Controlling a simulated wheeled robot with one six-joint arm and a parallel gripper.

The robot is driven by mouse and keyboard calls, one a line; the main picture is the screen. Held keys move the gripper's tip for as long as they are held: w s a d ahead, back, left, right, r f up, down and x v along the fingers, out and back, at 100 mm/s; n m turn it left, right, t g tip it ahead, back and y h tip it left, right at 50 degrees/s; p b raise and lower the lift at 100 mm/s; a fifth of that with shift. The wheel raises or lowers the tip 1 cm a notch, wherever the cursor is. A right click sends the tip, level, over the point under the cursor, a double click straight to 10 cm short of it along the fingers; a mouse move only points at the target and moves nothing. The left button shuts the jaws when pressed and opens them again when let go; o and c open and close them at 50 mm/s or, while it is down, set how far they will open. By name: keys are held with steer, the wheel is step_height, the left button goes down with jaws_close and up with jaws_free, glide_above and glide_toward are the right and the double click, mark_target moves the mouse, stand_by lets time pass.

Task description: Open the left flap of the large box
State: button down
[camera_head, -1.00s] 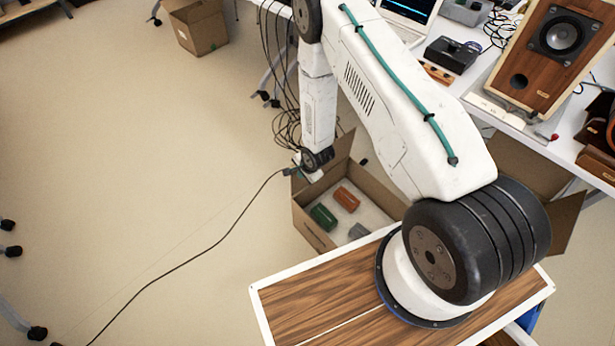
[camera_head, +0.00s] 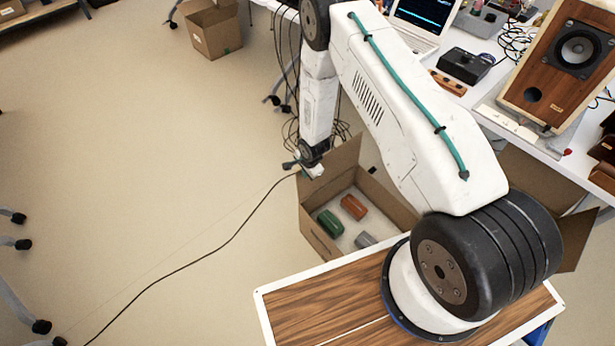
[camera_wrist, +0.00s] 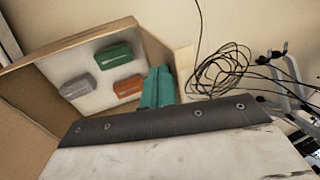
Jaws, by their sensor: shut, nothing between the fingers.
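An open cardboard box (camera_head: 316,236) stands on the floor behind my base in the head view, with green, orange and grey objects inside. It fills the upper left of the wrist view (camera_wrist: 130,28). A raised cardboard panel (camera_head: 345,158) stands at its far side. The left edge shows no flap folded over the contents; whether a flap hangs outside is unclear. My gripper (camera_head: 290,166) is low beside the box's far left corner. Its teal fingers (camera_wrist: 158,88) are shut and empty, close to the box edge in the wrist view; contact cannot be told. My arm hides the box's right part.
Black cables (camera_head: 285,90) hang and coil on the floor near my gripper. A workbench (camera_head: 560,150) with a wooden speaker (camera_head: 568,52) is at right. More cardboard (camera_head: 540,172) shows below it. Another box (camera_head: 213,32) stands at the back. Floor at left is mostly clear.

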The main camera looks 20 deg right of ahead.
steer(key=w+g, duration=0.1)
steer(key=w+a+g, duration=0.1)
steer(key=shift+w+a, duration=0.2)
steer(key=shift+w, duration=0.2)
steer(key=shift+w+a+f, duration=0.25)
steer(key=shift+w+a, duration=0.05)
steer(key=shift+w, duration=0.6)
steer(key=shift+w+a+f, duration=0.2)
steer(key=shift+w+a, duration=0.05)
steer(key=shift+w, duration=0.7)
steer(key=shift+w+a+f, duration=0.25)
steer(key=shift+w+a, duration=0.05)
steer(key=shift+w, duration=0.6)
step_height(320, 180, up, 12)
glide_above(299, 168)
steer(key=w+a, duration=0.2)
steer(key=shift+w+d, duration=0.15)
steer(key=shift+w, duration=0.05)
